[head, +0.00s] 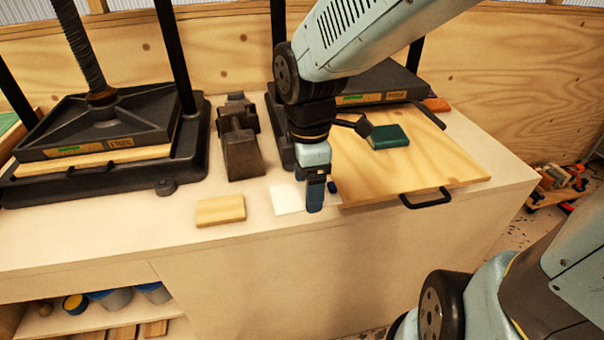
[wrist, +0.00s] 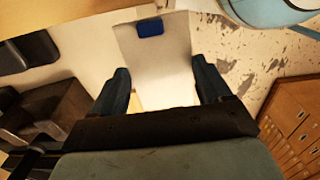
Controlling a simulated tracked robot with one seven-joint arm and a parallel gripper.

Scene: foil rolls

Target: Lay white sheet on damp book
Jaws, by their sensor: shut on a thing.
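The white sheet (head: 288,199) is at the worktop's front part, left of the wooden board, partly hidden behind my gripper (head: 315,207). My gripper points down and is shut on the sheet. In the wrist view the sheet (wrist: 155,60) lies between the two fingers of my gripper (wrist: 163,80), with a small blue patch (wrist: 150,28) towards its far end. A dark green book (head: 389,137) lies flat on the wooden board (head: 430,170), to the right of and behind my gripper. Whether it is damp does not show.
A black press (head: 190,165) stands at left; another press is partly hidden behind my arm. A dark metal tool (head: 241,150) stands between them. A small wooden block (head: 220,210) lies left of the sheet. The board has a black handle (head: 427,199) at its front edge.

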